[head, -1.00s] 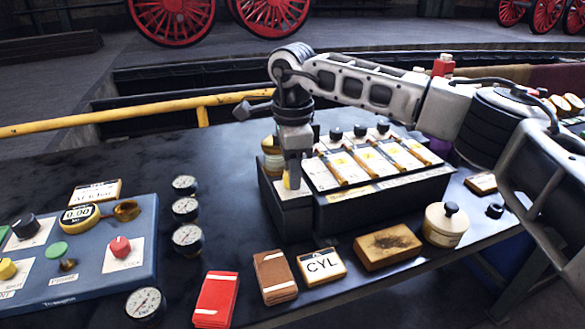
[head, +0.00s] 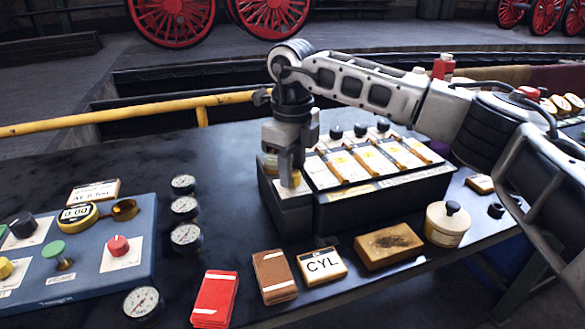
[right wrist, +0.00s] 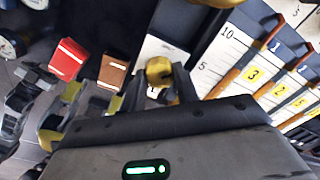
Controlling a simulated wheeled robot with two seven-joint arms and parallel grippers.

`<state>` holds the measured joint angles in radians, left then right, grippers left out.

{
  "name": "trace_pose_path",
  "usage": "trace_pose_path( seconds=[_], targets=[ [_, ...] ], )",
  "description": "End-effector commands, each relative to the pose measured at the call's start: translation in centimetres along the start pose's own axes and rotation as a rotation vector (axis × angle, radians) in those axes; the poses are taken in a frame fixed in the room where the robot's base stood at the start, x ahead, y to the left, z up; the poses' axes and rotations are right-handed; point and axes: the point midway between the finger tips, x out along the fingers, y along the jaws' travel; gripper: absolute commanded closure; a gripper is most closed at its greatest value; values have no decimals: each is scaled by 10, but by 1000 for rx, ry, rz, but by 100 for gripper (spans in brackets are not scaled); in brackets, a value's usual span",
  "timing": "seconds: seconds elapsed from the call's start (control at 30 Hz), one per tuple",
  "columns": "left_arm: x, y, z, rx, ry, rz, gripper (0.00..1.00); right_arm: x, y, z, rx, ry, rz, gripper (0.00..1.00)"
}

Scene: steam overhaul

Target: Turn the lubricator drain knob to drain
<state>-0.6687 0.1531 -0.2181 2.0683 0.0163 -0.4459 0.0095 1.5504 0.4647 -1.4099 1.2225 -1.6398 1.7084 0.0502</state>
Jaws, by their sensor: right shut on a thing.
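The lubricator (head: 380,205) is a dark block on the bench with several white, numbered sight panels and black knobs along its top. A yellow knob (head: 294,179) sits on the lower box at its left end. My right gripper (head: 288,178) points down over this box and is shut on the yellow knob. In the right wrist view, the yellow knob (right wrist: 159,69) is at the fingertips of the right gripper (right wrist: 162,84), with a white label partly visible behind it. The fingers hide part of the knob and its label. My left gripper is out of view.
A blue control panel (head: 100,285) with knobs stands at the left, beside several round gauges (head: 186,236). A red cloth (head: 215,298), brown cloth (head: 273,276), CYL block (head: 322,265), wooden block (head: 388,245) and cream pot (head: 447,223) line the front edge.

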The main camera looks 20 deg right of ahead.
Motion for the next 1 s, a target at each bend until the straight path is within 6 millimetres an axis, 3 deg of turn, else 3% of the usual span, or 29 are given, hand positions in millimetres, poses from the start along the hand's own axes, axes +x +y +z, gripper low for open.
trace_pose_path(
  seconds=[0.6,1.0],
  targets=[
    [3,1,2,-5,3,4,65,-2,0,1,569,-6,-1,92],
    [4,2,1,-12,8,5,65,-3,-1,1,791,-8,-1,92]
  ],
)
